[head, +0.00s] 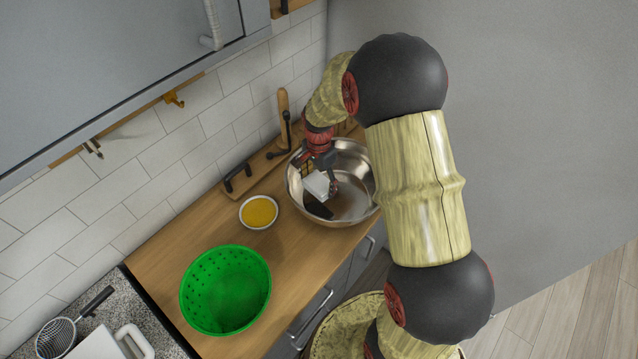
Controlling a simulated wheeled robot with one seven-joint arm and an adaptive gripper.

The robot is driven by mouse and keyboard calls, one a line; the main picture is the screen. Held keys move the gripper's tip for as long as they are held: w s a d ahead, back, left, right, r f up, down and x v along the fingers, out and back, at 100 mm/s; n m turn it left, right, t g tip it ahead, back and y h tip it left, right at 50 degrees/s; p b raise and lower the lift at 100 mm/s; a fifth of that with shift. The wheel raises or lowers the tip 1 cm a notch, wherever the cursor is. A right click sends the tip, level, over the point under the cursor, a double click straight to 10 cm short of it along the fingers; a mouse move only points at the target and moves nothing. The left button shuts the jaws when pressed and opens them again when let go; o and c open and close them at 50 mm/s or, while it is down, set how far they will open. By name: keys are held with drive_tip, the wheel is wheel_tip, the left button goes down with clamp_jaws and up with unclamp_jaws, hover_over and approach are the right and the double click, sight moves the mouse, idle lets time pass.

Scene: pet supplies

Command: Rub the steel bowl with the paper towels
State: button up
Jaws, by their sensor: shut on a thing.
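The steel bowl (355,158) stands on the wooden counter at the far end, partly hidden behind my arm. My gripper (326,184) is inside the bowl, pointing down. It is shut on a white piece that looks like the paper towels (316,186), near the bowl's left inner wall. A dark patch or object (318,209) shows in the bowl just below the towels; I cannot tell what it is. Whether the towels touch the bowl's surface is not clear.
A small bowl of yellow contents (259,212) stands left of the steel bowl. A green perforated colander (226,290) is nearer. A strainer (57,335) lies at the lower left. The tiled wall (155,150) is close behind, with a cabinet (110,70) overhead.

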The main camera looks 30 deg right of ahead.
sight(319, 182)
drive_tip(key=shift+r, duration=0.1)
drive_tip(key=shift+r+p, duration=1.05)
drive_tip(key=shift+r, duration=0.4)
